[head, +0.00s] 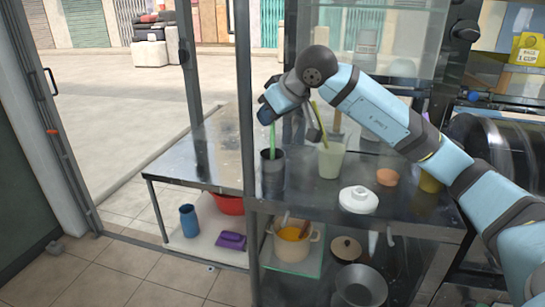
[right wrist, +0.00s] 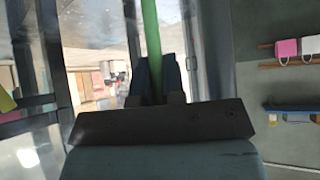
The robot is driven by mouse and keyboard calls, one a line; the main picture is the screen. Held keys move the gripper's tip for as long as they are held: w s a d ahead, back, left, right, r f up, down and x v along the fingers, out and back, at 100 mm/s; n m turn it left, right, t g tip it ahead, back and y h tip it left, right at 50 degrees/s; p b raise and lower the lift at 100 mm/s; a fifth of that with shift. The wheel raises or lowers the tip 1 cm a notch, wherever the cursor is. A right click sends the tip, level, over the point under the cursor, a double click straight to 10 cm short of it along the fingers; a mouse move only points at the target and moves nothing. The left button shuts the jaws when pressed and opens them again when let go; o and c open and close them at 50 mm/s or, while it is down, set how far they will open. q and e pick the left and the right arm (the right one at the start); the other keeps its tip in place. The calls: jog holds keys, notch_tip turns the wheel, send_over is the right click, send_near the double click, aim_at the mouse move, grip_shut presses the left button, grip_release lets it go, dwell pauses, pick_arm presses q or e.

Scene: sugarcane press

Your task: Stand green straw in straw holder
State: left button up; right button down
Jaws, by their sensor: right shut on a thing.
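A green straw (head: 273,141) hangs upright from my right gripper (head: 270,114). In the right wrist view the straw (right wrist: 150,35) runs between the two dark fingers (right wrist: 156,82), which are shut on it. A dark grey cylindrical cup (head: 272,178), which looks like the straw holder, stands on the metal counter below the gripper. The straw's lower end is at the cup's mouth; I cannot tell how far it reaches inside. My left gripper is not in view.
A pale green cup (head: 330,163) with a yellowish stick stands right of the holder. A white lidded dish (head: 358,200) and an orange-brown bowl (head: 387,177) are further right. A dark post (head: 245,100) rises just left of the holder. A pot (head: 292,245) sits on the lower shelf.

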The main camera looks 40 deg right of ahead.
jog(key=c, duration=1.3)
grip_release()
jog(key=shift+o, duration=0.9)
notch_tip(320, 180, up, 7)
jog(key=p, duration=0.5)
